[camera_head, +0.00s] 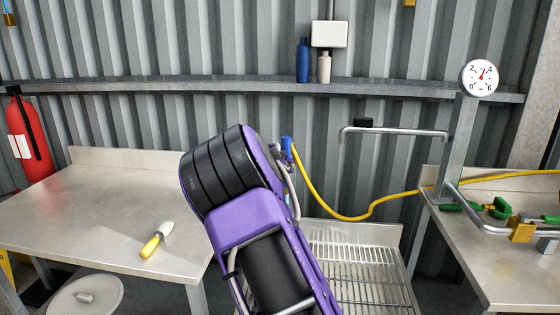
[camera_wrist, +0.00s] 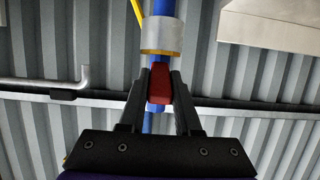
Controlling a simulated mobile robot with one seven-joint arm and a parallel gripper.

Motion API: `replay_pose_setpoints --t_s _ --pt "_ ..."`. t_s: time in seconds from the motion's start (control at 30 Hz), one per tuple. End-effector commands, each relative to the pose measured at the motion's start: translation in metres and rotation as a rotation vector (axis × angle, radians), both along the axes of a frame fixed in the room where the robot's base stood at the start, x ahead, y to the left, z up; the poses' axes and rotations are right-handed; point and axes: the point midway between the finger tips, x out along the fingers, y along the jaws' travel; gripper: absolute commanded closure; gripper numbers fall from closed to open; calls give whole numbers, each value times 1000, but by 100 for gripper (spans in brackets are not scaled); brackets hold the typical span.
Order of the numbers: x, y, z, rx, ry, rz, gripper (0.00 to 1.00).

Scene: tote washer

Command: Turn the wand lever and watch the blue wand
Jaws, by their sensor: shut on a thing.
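The red wand lever (camera_wrist: 160,88) is between the two dark fingers of my gripper (camera_wrist: 161,80) in the wrist view. The fingers are shut on it from both sides. The blue wand (camera_wrist: 164,8) runs up behind it, through a grey and brass collar (camera_wrist: 162,38). A blue part of the wand shows in the head view (camera_head: 287,143), just beyond my purple arm. My arm hides the lever and my fingertips in that view. I cannot see the wand's outlet end.
A yellow hose (camera_head: 345,211) runs right from the wand to the right bench (camera_head: 500,262). A slatted rack (camera_head: 365,262) stands below. A pressure gauge (camera_head: 480,77) tops a grey post. A yellow-handled brush (camera_head: 156,243) lies on the left bench (camera_head: 90,205). A metal rail (camera_head: 395,131) is behind.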

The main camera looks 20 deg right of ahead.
Motion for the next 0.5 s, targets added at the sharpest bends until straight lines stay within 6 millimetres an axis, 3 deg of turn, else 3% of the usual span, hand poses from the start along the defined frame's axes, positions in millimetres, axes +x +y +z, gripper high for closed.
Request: replay_pose_setpoints --t_s 0.23,0.5 --pt "2 -2 12 40 97 0 100" --pt "5 -2 13 77 185 0 100"
